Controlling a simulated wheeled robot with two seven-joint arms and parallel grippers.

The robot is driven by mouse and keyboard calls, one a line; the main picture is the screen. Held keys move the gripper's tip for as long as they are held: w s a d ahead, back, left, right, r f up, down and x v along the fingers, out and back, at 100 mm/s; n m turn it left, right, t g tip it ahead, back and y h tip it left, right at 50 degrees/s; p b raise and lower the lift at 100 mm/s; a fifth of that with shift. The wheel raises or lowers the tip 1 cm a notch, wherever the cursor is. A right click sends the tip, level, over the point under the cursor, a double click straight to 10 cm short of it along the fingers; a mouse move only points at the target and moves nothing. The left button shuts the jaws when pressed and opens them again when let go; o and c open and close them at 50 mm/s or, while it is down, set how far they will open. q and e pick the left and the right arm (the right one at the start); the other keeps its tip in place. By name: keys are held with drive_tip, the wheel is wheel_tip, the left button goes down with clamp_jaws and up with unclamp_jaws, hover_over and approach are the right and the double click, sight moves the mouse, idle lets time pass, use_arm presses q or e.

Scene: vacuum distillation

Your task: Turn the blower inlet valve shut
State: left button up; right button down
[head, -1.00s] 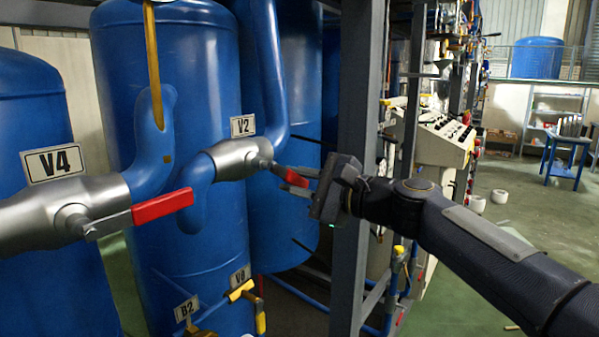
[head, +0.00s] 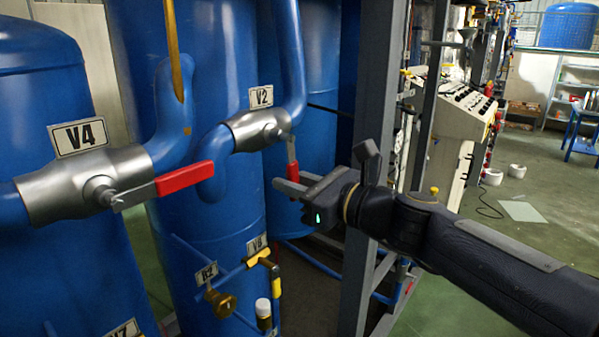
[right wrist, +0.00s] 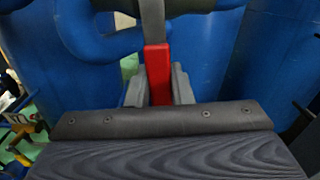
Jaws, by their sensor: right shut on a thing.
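A silver valve body (head: 258,131) tagged V2 (head: 261,96) sits on a blue pipe in front of a tall blue tank. Its lever with a red grip (head: 292,169) points down, across the slanting pipe. My right gripper (head: 288,187) is shut on the lower end of this red grip. In the right wrist view the red grip (right wrist: 157,72) stands upright between the two grey fingers, which partly hide its lower end. My left gripper is not in view. No label in view names the blower inlet.
A second silver valve (head: 85,183) tagged V4 (head: 79,136) has a red lever (head: 184,178) pointing right. Small valves tagged B2 (head: 206,273) and V8 (head: 257,243) sit below. A grey steel post (head: 375,100) stands close behind my right wrist.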

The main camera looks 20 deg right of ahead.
drive_tip(key=shift+s+a+f+m, duration=0.1)
drive_tip(key=shift+s+a+m, duration=0.15)
drive_tip(key=shift+a+m, duration=0.35)
drive_tip(key=shift+d, duration=0.1)
drive_tip(key=c, duration=1.3)
unclamp_jaws()
drive_tip(key=shift+s, duration=0.1)
drive_tip(key=p+v, duration=0.1)
drive_tip(key=v, duration=0.6)
drive_tip(key=shift+s+d, duration=0.25)
drive_tip(key=shift+s, duration=0.05)
